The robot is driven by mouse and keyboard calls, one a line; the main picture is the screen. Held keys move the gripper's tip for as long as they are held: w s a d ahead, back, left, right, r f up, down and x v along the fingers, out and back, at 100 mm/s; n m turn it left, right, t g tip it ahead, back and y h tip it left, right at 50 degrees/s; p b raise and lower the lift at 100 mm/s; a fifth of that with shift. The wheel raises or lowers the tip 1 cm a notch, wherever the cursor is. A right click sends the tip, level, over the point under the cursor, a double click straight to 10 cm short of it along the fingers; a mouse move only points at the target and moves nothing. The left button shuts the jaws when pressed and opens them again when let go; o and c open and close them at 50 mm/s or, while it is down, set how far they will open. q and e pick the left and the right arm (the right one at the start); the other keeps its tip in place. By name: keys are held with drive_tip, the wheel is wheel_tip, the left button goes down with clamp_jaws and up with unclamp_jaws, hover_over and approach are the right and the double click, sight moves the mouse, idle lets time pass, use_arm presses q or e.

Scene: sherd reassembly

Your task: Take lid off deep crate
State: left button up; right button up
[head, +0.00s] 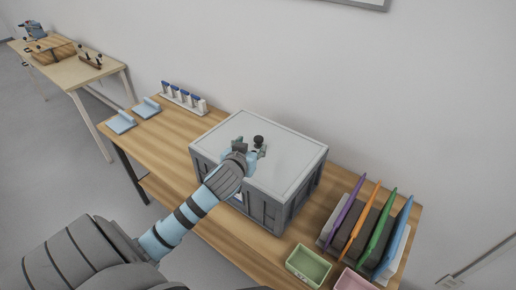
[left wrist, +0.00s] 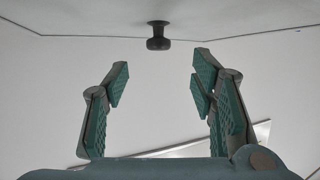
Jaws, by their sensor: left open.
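A deep grey crate (head: 290,214) stands on the wooden table with a flat light-grey lid (head: 293,157) on top. A dark round knob (head: 258,140) stands on the lid, and it also shows in the left wrist view (left wrist: 158,36). My left gripper (head: 251,144) is over the lid, close to the knob. In the left wrist view its green-padded fingers (left wrist: 160,72) are open and empty, and the knob lies beyond the tips, between their lines. I cannot tell the exact gap to the knob. My right gripper is out of view.
A rack with coloured panels (head: 367,233) stands right of the crate. A green tray (head: 309,265) and a pink tray (head: 352,281) are at the front. Behind left are a row of blue-topped items (head: 183,98) and light-blue pieces (head: 121,122). The wall is close behind.

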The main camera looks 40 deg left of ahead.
sight(258, 140)
use_arm(q)
drive_tip(key=x, duration=0.7)
drive_tip(key=shift+w+d+f+b, duration=0.1)
drive_tip(key=shift+w+f+b, duration=0.05)
drive_tip(key=shift+f+b, duration=0.2)
drive_tip(key=shift+r, duration=0.15)
clamp_jaws()
